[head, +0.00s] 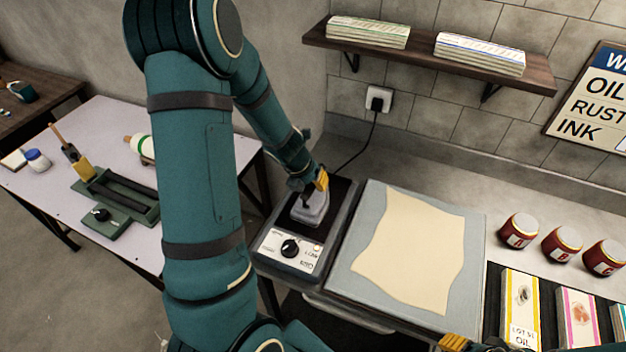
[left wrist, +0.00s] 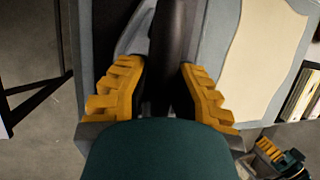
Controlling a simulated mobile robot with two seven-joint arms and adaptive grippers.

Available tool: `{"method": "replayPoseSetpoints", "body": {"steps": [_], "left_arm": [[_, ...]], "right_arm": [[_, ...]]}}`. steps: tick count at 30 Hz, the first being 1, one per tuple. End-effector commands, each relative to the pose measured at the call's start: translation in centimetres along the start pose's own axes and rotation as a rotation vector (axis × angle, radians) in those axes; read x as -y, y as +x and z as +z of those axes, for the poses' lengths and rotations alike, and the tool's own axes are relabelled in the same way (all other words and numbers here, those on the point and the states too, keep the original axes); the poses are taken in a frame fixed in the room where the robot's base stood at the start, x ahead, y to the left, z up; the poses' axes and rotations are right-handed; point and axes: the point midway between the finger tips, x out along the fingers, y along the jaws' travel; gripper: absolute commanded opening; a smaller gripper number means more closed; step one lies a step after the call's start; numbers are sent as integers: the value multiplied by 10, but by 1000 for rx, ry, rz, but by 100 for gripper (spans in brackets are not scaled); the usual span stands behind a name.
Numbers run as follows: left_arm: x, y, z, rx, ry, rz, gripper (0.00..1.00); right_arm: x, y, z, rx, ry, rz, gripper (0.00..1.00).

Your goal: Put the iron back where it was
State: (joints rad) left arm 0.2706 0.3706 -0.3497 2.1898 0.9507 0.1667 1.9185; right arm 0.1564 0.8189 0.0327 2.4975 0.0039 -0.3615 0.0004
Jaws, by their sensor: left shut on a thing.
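The iron (head: 308,212), a small grey block with a dark handle, is on or just above the black plate of the hot-plate unit (head: 291,250). I cannot tell whether it touches. My left gripper (head: 318,182) is shut on the iron from above. In the left wrist view, the yellow fingers of my left gripper (left wrist: 165,85) stand on either side of the dark handle (left wrist: 176,35), with part of the grey iron (left wrist: 133,38) beside it. My right gripper (head: 456,343) shows only partly at the bottom edge; its jaw state is unclear.
A cream cloth (head: 408,250) lies flat on a grey pad (head: 362,285) right of the hot plate. Red jars (head: 519,231) and upright packets (head: 521,308) stand farther right. A black cord runs to the wall socket (head: 378,99). A wall shelf (head: 430,62) holds stacked cloths.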

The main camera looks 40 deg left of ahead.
Motion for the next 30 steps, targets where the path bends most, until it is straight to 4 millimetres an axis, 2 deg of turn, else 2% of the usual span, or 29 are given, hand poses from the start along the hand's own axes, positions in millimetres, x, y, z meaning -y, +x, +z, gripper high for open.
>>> {"method": "replayPoseSetpoints", "body": {"steps": [8,9,10,22,26,30], "left_arm": [[0,0,1,3,0,0,0],[0,1,0,0,-1,1,35],[0,0,0,0,-1,1,46],[0,-4,1,0,-1,1,46],[1,-21,2,2,0,1,46],[2,-49,3,4,4,0,46]], "right_arm": [[0,1,0,0,0,0,47],[0,1,0,0,0,0,47],[0,0,0,0,0,0,47],[1,-3,-1,-1,0,0,47],[5,-13,-2,0,-1,-1,47],[10,-26,-4,1,-4,-2,47]]}}
